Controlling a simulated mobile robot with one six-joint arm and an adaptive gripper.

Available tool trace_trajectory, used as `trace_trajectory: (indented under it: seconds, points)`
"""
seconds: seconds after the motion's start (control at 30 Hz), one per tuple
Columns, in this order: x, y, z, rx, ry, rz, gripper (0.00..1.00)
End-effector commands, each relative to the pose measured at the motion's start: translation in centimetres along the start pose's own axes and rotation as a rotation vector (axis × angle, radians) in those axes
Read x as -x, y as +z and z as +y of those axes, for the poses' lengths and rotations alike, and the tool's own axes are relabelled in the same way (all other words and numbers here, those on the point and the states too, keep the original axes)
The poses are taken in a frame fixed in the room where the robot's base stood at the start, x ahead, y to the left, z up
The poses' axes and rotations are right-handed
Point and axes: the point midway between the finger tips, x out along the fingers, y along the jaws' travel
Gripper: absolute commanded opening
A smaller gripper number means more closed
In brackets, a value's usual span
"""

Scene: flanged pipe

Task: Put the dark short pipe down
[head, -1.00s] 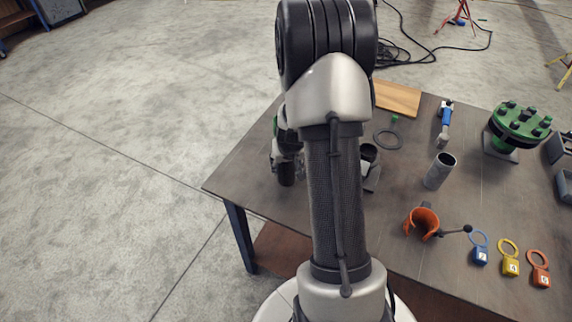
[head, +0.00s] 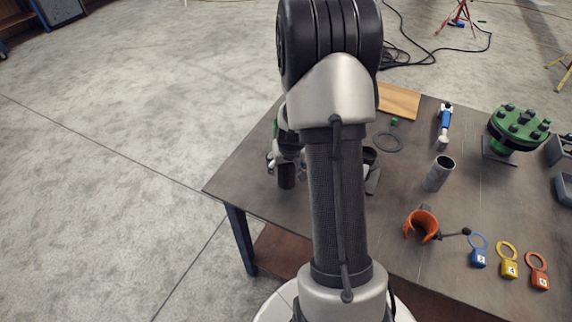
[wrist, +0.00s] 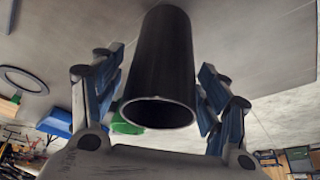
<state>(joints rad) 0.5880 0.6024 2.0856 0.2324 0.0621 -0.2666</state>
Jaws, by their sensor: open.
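The dark short pipe (head: 286,178) stands upright on the left part of the table (head: 250,172), below my gripper (head: 286,162). In the wrist view the same dark pipe (wrist: 160,65) fills the middle, with its open round end facing the camera. My gripper (wrist: 160,95) is open, with one blue-grey finger on each side of the pipe. A gap shows between the pipe and each finger. My arm covers part of the table to the right of the pipe.
A grey pipe (head: 439,174) stands farther right, near an orange clamp (head: 422,224) and several coloured tags (head: 509,262). A green flange (head: 519,127) stands at the right. A dark ring (head: 388,142) lies behind. A dark part is half hidden by my arm.

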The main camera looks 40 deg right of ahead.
Motion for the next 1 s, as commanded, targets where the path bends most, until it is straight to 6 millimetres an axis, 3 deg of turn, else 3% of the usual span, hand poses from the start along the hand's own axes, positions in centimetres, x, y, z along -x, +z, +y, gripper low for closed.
trace_trajectory:
  seconds: [0.1, 0.3, 0.57, 0.67, 0.77, 0.87, 1.0]
  points:
    - [3.3, -0.2, 0.0, 0.000, 0.000, 0.002, 0.68]
    - [7.4, -0.2, 0.0, 0.001, 0.000, 0.003, 0.68]
    - [10.2, -0.1, -0.1, 0.003, -0.001, 0.001, 0.68]
    - [11.8, -0.2, -1.2, 0.022, -0.012, 0.006, 0.68]
    - [15.4, -0.1, -3.8, 0.070, -0.039, 0.013, 0.68]
    - [20.5, 1.1, -7.2, 0.143, -0.076, 0.019, 0.68]
    - [27.5, 4.7, -11.0, 0.251, -0.125, 0.017, 0.68]
